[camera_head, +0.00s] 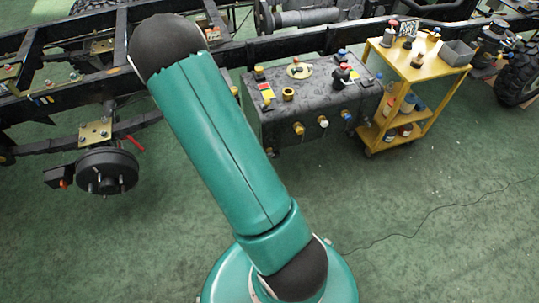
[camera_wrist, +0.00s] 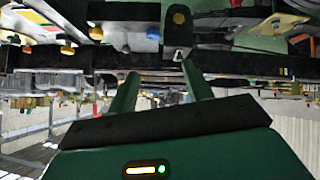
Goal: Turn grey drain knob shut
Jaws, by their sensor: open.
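A dark tank (camera_head: 310,103) hangs at the frame's near side in the head view. Its front face carries a brass knob (camera_head: 299,128), a small pale grey knob (camera_head: 323,122) and a blue-topped fitting (camera_head: 346,115). The pale one looks like the grey drain knob, but I cannot be sure. In the head view my arm hides the gripper.
A yellow cart (camera_head: 422,70) with bottles and a grey bin stands right of the tank. A wheel hub (camera_head: 105,172) hangs at the left. The green floor in front of the tank is clear, except for a thin cable (camera_head: 430,210) at the right.

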